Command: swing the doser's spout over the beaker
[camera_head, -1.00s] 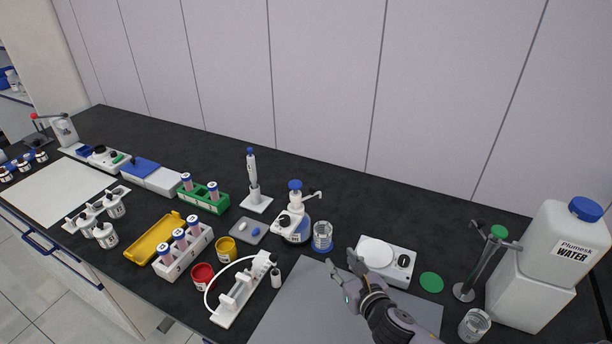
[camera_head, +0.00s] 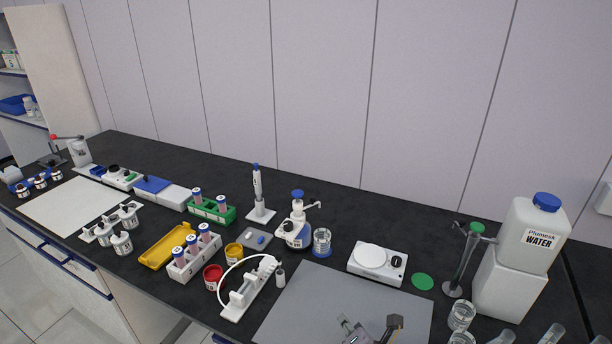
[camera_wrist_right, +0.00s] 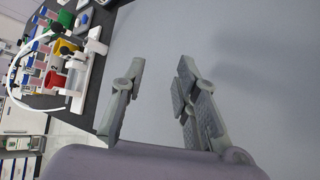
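The doser (camera_head: 297,234) is a bottle with a blue-labelled body, a white head and a blue knob, standing mid-bench in the head view. Its thin spout (camera_head: 314,205) points right and slightly back. The glass beaker (camera_head: 322,241), with a blue base, stands just right of the doser. The spout's tip appears behind and above the beaker, not clearly over its mouth. My right gripper (camera_head: 370,324) is at the bottom of the head view, over the grey mat, in front of the beaker and apart from it. In the right wrist view its fingers (camera_wrist_right: 161,66) are spread and empty. My left gripper is not visible.
A white scale (camera_head: 377,263) stands right of the beaker. The grey mat (camera_head: 300,305) is mostly bare. A water canister (camera_head: 520,250) and glassware stand at right.

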